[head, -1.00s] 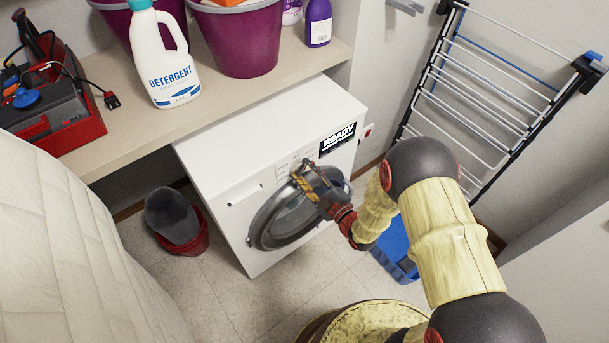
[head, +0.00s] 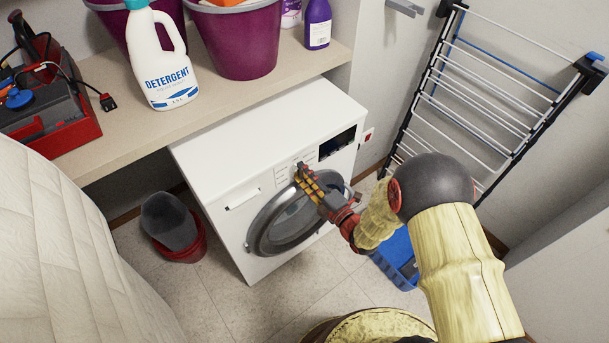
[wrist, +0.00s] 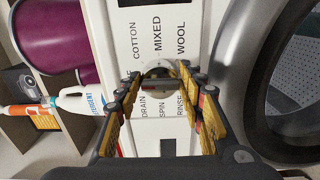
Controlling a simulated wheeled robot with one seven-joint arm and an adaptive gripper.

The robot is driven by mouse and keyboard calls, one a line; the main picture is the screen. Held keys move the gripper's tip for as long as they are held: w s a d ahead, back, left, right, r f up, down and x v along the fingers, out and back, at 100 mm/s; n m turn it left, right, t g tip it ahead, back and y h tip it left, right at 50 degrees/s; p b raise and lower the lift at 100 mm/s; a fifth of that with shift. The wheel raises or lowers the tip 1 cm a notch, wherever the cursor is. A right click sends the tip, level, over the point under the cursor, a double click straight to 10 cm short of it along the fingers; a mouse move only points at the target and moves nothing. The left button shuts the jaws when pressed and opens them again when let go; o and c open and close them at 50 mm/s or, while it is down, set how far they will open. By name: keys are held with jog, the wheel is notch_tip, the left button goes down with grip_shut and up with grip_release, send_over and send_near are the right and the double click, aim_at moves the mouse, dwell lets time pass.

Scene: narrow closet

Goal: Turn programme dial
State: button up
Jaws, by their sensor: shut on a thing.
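The programme dial (wrist: 161,73) is a round knob on the white front panel of the washing machine (head: 250,135). In the wrist view its labels read COTTON, MIXED and WOOL on one side and DRAIN, SPIN and RINSE on the other. My gripper (wrist: 166,80) is shut on the dial, with one finger on each side of it. In the head view my gripper (head: 303,173) reaches the panel above the door and hides the dial. The display (head: 338,142) is dark. I cannot tell which label the dial points to.
The round door (head: 262,232) is closed, just below my gripper. A shelf (head: 225,95) above holds a detergent bottle (head: 162,55), purple buckets (head: 240,40) and a red toolbox (head: 70,135). A drying rack (head: 480,100) leans at the right. A blue crate (head: 388,262) stands below my arm.

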jog(key=shift+f, duration=0.15)
dwell(0.3)
jog(key=o, duration=1.1)
jog(key=shift+o, duration=0.2)
jog(key=v, duration=1.2)
